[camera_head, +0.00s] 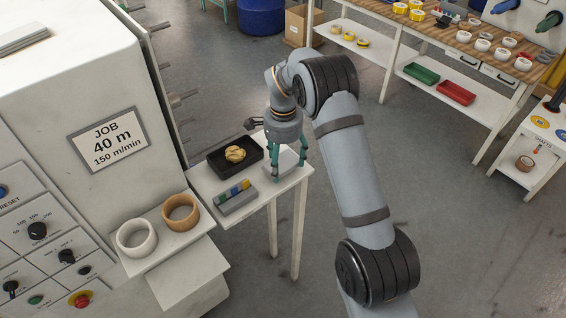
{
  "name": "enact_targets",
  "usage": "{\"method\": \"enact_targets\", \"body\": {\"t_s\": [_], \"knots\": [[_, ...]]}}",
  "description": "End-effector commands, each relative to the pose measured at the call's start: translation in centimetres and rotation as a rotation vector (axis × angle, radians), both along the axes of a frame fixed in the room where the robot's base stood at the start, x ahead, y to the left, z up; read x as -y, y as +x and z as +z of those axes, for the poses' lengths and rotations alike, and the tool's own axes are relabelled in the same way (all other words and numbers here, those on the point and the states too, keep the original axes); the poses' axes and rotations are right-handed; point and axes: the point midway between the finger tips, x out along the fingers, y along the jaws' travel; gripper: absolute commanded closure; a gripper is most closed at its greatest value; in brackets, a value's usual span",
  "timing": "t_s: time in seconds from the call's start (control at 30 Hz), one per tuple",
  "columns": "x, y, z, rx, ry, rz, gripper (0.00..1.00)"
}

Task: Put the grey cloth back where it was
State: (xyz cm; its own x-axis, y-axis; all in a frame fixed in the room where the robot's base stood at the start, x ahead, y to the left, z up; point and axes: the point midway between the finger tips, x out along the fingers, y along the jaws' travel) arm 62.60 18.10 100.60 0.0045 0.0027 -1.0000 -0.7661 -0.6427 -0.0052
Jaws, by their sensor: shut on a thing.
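A grey, flat, folded-looking piece that I take for the grey cloth (285,161) is at the right end of a small white side table (294,180). My gripper (288,170) points down over it, with its teal fingers on either side of it. The gripper is shut on the cloth. The cloth is at or just above the tabletop; I cannot tell whether it touches. The gripper body hides part of it.
A black tray (217,167) holding a crumpled yellow wad (235,154) lies left of the cloth. A grey block with coloured strips (236,197) lies in front. Two tape rolls, white (121,245) and tan (166,216), stand on the machine's ledge. A shelved workbench (400,40) is behind.

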Motion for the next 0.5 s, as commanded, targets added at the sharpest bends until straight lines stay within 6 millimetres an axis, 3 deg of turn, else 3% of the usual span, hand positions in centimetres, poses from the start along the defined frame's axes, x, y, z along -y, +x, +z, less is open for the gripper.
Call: {"method": "enact_targets", "body": {"t_s": [0.17, 0.5], "knots": [[0.0, 0.0, -1.6, 0.0, 0.0, 0.0, 0.47], [0.0, 0.0, -2.1, 0.001, 0.001, 0.0, 0.47]]}}
